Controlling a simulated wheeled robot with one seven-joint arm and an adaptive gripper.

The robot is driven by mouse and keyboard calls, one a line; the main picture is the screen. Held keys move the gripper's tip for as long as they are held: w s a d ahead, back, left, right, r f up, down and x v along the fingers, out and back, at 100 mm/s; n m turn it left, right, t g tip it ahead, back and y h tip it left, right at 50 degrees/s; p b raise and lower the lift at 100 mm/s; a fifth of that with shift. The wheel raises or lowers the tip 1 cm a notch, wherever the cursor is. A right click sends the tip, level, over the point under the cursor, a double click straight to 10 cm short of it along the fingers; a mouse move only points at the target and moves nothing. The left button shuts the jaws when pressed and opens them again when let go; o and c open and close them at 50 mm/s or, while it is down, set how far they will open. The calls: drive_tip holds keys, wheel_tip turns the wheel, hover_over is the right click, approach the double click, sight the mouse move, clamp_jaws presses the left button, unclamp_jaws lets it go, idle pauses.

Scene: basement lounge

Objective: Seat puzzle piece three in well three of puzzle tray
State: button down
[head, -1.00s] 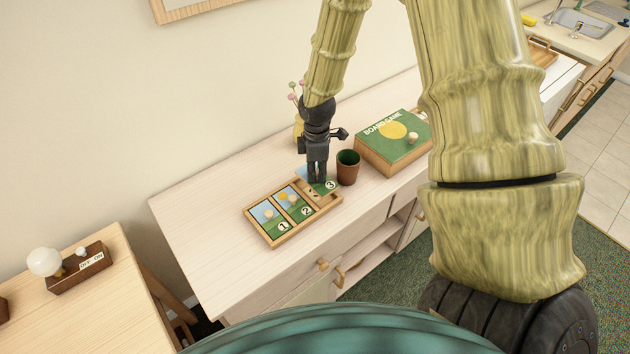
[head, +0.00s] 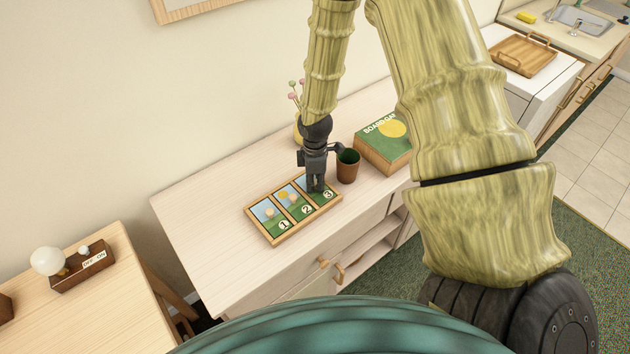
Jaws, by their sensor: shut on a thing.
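The puzzle tray (head: 277,240) is a wooden frame with three wells on the pale cabinet top. Pieces one (head: 270,228) and two (head: 296,213) lie in the left and middle wells, each with a knob and a number. Puzzle piece three (head: 327,194) lies level in line with them, over the right well. I cannot tell whether it is fully down in the well. My gripper (head: 316,188) points down over piece three and is shut on it. The fingers hide its knob and part of its picture.
A vase with flowers (head: 297,125) is by the wall. The cabinet top (head: 205,215) left of the tray is clear.

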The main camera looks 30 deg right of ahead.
sight(315, 181)
drive_tip(key=shift+w+f, duration=0.1)
drive_tip(key=shift+f, duration=0.15)
drive_tip(key=c, duration=1.3)
unclamp_jaws()
drive_tip(key=shift+r, duration=0.1)
drive_tip(key=shift+c, duration=0.2)
wheel_tip(315, 181, up, 12)
drive_tip(key=b, duration=0.3)
drive_tip(key=shift+r, duration=0.15)
